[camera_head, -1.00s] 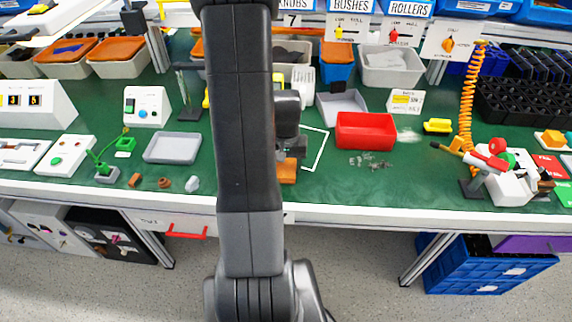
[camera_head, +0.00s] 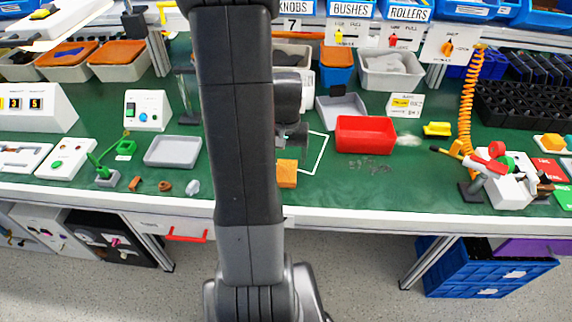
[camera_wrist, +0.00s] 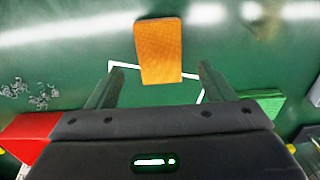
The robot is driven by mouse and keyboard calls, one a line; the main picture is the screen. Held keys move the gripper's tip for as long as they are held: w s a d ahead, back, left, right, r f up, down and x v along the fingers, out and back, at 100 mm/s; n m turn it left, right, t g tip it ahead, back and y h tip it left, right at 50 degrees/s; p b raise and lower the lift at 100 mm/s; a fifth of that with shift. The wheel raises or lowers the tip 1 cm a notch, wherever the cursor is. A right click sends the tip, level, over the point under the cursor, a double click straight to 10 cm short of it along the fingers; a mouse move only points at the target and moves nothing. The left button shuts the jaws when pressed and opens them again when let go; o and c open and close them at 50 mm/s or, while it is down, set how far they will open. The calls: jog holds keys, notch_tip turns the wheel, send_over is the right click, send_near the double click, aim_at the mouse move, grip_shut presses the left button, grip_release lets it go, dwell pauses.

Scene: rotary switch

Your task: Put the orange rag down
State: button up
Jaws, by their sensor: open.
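The orange rag (camera_head: 287,173) lies flat on the green bench near its front edge, just right of my arm. In the wrist view the rag (camera_wrist: 160,45) is an orange rectangle lying across one edge of a white outline (camera_wrist: 126,67). My gripper (camera_wrist: 159,70) is open, its two fingers spread to either side of the rag's near end in that picture. In the head view my gripper (camera_head: 292,138) is behind the rag and partly hidden by my arm; the rag looks clear of it.
A red bin (camera_head: 365,134) stands right of the outline, with small metal parts (camera_head: 370,167) in front of it. A grey tray (camera_head: 172,150) lies left of my arm. A green block (camera_wrist: 262,103) is right of my gripper in the wrist view.

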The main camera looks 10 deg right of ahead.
aim_at(286, 170)
notch_tip(286, 170, up, 6)
jog(key=shift+r, duration=0.25)
jog(key=shift+f, duration=0.1)
notch_tip(286, 170, down, 13)
jog(key=shift+r+b, duration=0.1)
jog(key=shift+b, duration=0.45)
jog(key=shift+r+p, duration=0.35)
jog(key=shift+r, duration=0.9)
